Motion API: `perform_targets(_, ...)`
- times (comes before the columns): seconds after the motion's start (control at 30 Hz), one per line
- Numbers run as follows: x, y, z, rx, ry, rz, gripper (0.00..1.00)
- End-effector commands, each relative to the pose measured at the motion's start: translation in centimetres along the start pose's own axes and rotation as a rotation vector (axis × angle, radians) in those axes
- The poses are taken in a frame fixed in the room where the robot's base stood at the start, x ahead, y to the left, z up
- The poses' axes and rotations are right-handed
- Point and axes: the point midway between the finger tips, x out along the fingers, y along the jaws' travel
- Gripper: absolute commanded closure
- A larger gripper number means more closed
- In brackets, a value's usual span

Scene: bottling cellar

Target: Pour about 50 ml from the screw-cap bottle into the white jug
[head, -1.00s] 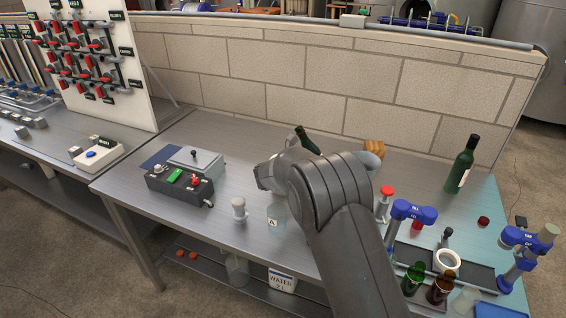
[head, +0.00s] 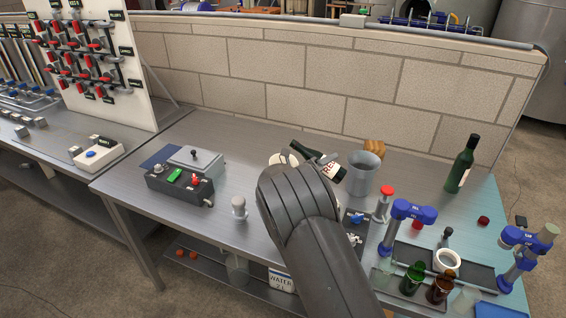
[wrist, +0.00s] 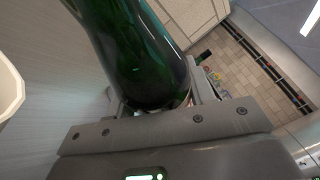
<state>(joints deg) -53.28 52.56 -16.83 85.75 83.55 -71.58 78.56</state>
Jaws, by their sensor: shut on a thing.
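My gripper is shut on a dark green bottle (head: 308,154) with a white label. It is hidden behind my arm in the head view; its jaws (wrist: 155,108) show at the bottle in the wrist view. The bottle is strongly tilted, its narrow end up and to the left in the head view. A pale round thing (head: 281,159), probably the white jug, shows partly behind my arm, just below the narrow end. A white rim (wrist: 8,88) is at the left edge of the wrist view. The mouth and any liquid stream cannot be made out.
A grey cup (head: 362,174) stands right of the held bottle, near a red-topped stand (head: 384,203). Another green bottle (head: 461,168) stands upright at the right. A control box (head: 181,185) is left. Blue-topped stands (head: 408,212) and brown and green glasses (head: 440,289) fill the front right.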

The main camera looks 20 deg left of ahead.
Motion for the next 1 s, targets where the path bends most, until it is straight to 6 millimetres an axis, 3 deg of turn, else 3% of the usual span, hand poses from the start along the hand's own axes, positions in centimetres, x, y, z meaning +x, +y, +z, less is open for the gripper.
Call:
perform_targets(0.17,0.1,-0.4,-0.1,-0.081,-0.026,-0.037,0.86)
perform_targets(0.37,-0.1,-1.9,1.7,-0.253,-0.074,-0.107,0.86)
perform_targets(1.0,-0.1,-2.2,1.6,-0.341,-0.099,-0.144,0.86)
